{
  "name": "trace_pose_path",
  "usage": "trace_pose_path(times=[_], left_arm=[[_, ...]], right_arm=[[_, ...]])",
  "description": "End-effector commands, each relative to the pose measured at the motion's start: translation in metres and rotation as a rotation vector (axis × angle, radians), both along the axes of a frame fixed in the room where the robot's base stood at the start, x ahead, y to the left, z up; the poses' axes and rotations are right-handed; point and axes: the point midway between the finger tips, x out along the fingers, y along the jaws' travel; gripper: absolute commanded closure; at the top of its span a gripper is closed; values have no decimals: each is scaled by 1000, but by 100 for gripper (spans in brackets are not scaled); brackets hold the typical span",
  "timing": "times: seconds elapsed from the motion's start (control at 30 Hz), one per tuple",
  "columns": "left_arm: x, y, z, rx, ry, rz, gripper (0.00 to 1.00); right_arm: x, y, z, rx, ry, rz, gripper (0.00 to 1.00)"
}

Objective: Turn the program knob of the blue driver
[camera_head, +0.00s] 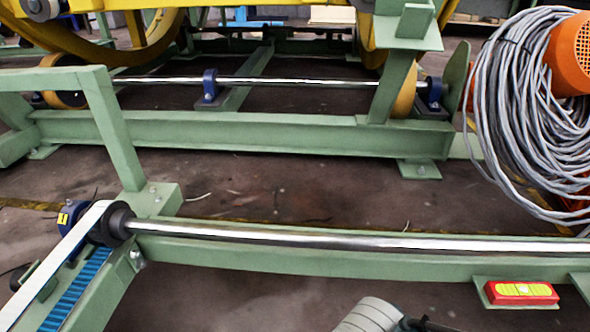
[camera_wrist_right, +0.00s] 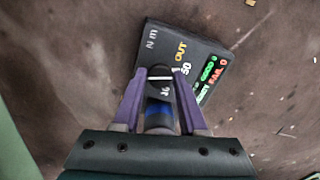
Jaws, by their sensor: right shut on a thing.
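In the right wrist view a dark knob (camera_wrist_right: 161,87) with a white line and small white marks sits between my fingers. My right gripper (camera_wrist_right: 160,76) has its two purple fingers closed on the knob's sides. A blue band (camera_wrist_right: 158,112) shows between the fingers below the knob; I cannot tell how it joins the knob. A black panel (camera_wrist_right: 195,55) lies tilted just beyond the fingertips, with white, orange, green and red lettering, including "N m", "OUT" and "FAIL". The fingers and wrist hide the rest of the driver. My left gripper is in neither view.
In the head view a long steel shaft (camera_head: 330,238) runs along a green frame beam (camera_head: 290,262). A red and yellow box (camera_head: 521,293) sits on a green plate at the lower right. Grey cable coils (camera_head: 510,110) hang at the right. Dark floor lies between the frames.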

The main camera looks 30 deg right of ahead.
Motion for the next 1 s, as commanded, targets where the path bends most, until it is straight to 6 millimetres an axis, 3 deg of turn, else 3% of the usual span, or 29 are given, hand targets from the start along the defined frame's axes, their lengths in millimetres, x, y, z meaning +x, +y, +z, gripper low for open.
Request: trace_pose_path(times=[0.37,0.4,0.6,0.67,1.0], left_arm=[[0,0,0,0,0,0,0],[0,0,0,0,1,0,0],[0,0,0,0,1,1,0],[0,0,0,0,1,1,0],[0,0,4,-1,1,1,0]], right_arm=[[-1,-1,-1,-1,0,5,100],[-1,-1,-1,-1,0,5,57],[0,0,-1,-1,0,4,35],[0,0,0,-1,0,4,29],[0,0,4,0,0,4,29]])
